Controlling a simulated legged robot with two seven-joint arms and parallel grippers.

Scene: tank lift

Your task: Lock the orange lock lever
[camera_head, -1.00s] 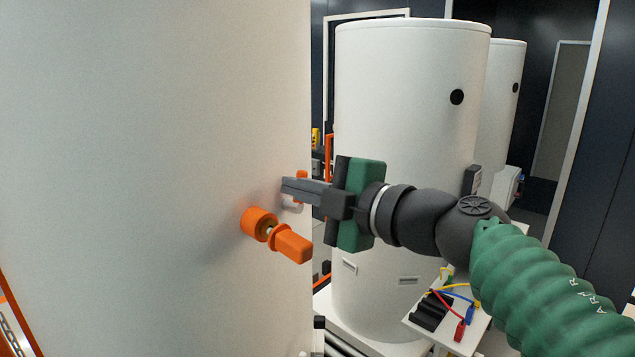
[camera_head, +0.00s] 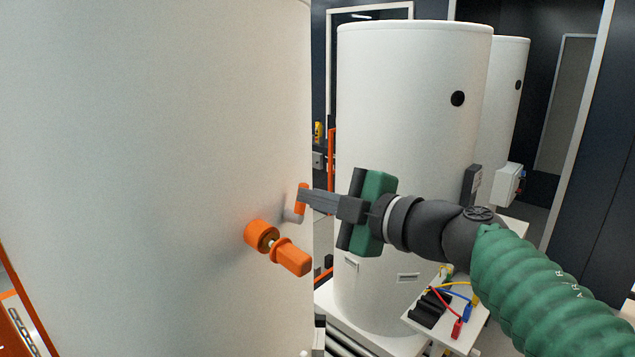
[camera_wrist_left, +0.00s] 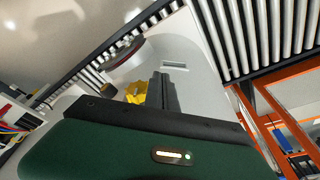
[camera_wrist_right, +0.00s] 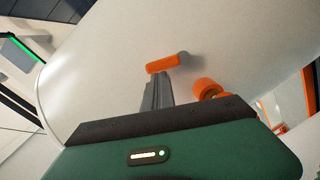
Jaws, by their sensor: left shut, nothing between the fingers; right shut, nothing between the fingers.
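A small orange lever (camera_head: 301,197) on a pale stub stands out from the right side of the near white tank (camera_head: 150,130). It runs nearly upright in the head view. The right wrist view shows the lever (camera_wrist_right: 162,64) just beyond my fingertips. My right gripper (camera_head: 304,198) is shut and empty, its tips beside the lever; I cannot tell if they touch. An orange valve with a handle (camera_head: 291,257) sits lower left of the lever, and its round part (camera_wrist_right: 206,88) shows in the right wrist view. My left gripper (camera_wrist_left: 162,78) is shut and empty, seen only in the left wrist view.
A second white tank (camera_head: 400,150) stands behind my right gripper. A small shelf with colored cables (camera_head: 450,305) is below my right forearm. In the left wrist view, a yellow part (camera_wrist_left: 135,92) is beside my left fingers and metal rollers (camera_wrist_left: 265,35) lie beyond.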

